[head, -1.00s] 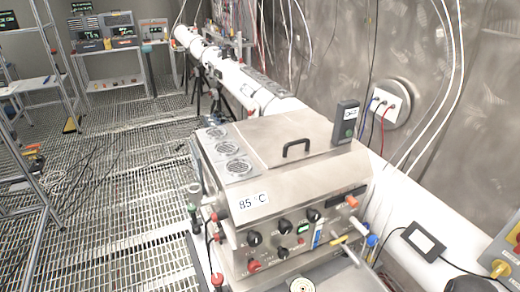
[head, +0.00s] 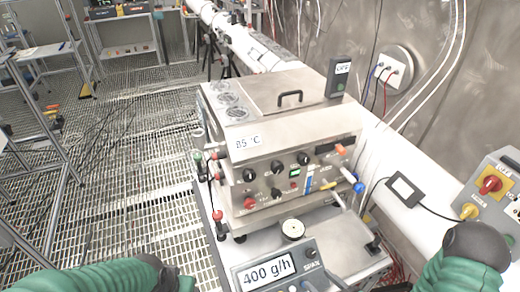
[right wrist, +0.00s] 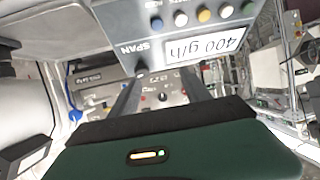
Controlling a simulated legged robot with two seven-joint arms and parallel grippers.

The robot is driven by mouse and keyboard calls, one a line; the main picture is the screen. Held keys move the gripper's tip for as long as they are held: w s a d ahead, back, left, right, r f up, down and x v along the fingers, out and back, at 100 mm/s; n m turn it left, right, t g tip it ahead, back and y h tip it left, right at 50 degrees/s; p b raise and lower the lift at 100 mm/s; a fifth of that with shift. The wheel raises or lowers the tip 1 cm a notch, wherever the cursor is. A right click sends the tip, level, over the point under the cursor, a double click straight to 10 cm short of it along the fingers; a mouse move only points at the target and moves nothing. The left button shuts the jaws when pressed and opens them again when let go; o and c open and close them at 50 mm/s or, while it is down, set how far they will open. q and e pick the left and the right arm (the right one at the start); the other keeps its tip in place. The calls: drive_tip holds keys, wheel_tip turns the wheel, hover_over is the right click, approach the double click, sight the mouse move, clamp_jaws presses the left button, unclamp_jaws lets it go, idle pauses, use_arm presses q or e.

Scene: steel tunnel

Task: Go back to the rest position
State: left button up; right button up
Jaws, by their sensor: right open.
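My right arm (head: 455,272), green with a dark joint, comes in at the lower right of the head view. My right gripper (right wrist: 163,85) shows in the right wrist view with its two dark fingers apart and nothing between them. Beyond the fingers is the front panel of the steel machine, and a grey unit reading 400 g/h lies close by. My left arm (head: 90,278) shows at the bottom left of the head view, green with a dark joint. Its gripper is outside the picture.
The steel machine (head: 270,120), labelled 85 °C, stands in the middle on a bench. The 400 g/h unit (head: 275,268) is in front of it. A grey control box (head: 493,195) with a red knob is at the right. Grating floor (head: 110,190) lies open at the left.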

drive_tip(key=d+r+m+g+h+b, duration=0.1)
drive_tip(key=d+m+g+h, duration=0.1)
drive_tip(key=d+g+h, duration=0.45)
drive_tip(key=s+a+r+m+g, duration=0.2)
drive_tip(key=s+a+r+m, duration=0.1)
drive_tip(key=s+r, duration=0.3)
drive_tip(key=shift+s+a+r+m+b, duration=0.3)
drive_tip(key=shift+s+a+r, duration=0.05)
drive_tip(key=shift+s+a, duration=0.05)
drive_tip(key=shift+a+g, duration=0.1)
drive_tip(key=shift+g, duration=0.15)
drive_tip(key=shift+a, duration=0.35)
drive_tip(key=shift+d, duration=0.3)
drive_tip(key=shift+a, duration=0.1)
idle(5.3)
